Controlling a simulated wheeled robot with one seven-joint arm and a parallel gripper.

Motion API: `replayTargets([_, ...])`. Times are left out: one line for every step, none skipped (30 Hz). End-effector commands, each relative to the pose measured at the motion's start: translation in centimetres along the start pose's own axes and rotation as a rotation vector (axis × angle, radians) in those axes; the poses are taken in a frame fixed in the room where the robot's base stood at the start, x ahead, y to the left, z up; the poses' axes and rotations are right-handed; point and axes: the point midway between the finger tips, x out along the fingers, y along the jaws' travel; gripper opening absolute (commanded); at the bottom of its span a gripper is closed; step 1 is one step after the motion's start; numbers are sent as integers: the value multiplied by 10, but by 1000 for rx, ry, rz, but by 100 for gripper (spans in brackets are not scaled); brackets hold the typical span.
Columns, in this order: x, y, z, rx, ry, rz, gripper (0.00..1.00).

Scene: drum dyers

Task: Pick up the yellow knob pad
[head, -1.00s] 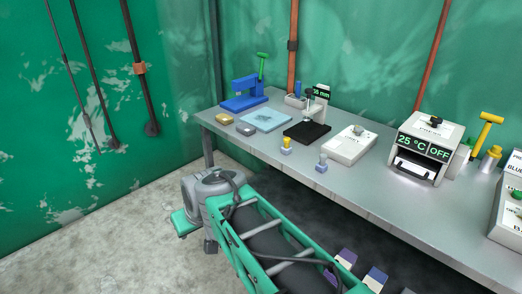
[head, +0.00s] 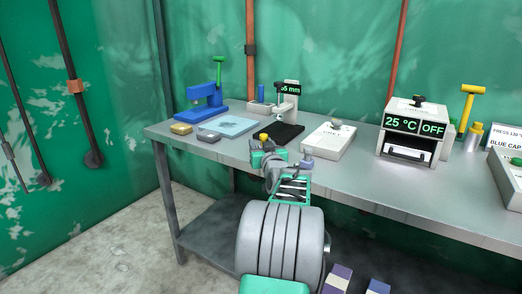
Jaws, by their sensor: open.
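The yellow knob pad shows by its yellow knob (head: 264,137) near the front edge of the grey table. Its base is hidden behind my gripper. My gripper (head: 268,151) is open, at the table's front edge, just on the near side of the yellow knob. I cannot tell whether the fingers are around the pad or touch it. A second pad with a blue-grey knob (head: 307,162) stands close to the right of my gripper, partly hidden by my arm.
Behind the knob pads lie a black plate with a gauge stand (head: 288,101) and a white scale-like box (head: 328,141). A heater box (head: 408,125) stands right.

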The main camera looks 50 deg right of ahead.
Motion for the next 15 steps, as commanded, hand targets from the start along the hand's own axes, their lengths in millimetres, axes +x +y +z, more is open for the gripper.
replayTargets([11,-1,2,0,-1,-1,47])
replayTargets([16,0,2,-1,0,-1,47])
replayTargets([22,0,2,0,-1,-1,47])
replayTargets([26,0,1,0,-1,0,47])
replayTargets([28,0,1,0,-1,0,47])
replayTargets([30,1,0,0,0,2,47])
replayTargets([31,2,0,0,-1,2,47])
replayTargets([31,2,0,0,-1,3,47])
replayTargets([31,2,0,0,-1,3,47])
replayTargets([31,2,0,0,-1,4,47])
replayTargets([30,3,0,0,-1,4,47])
replayTargets([30,3,0,0,-1,4,46])
replayTargets([30,3,0,0,-1,4,44])
replayTargets([30,3,0,0,-1,4,42])
replayTargets([30,3,0,0,-1,4,38])
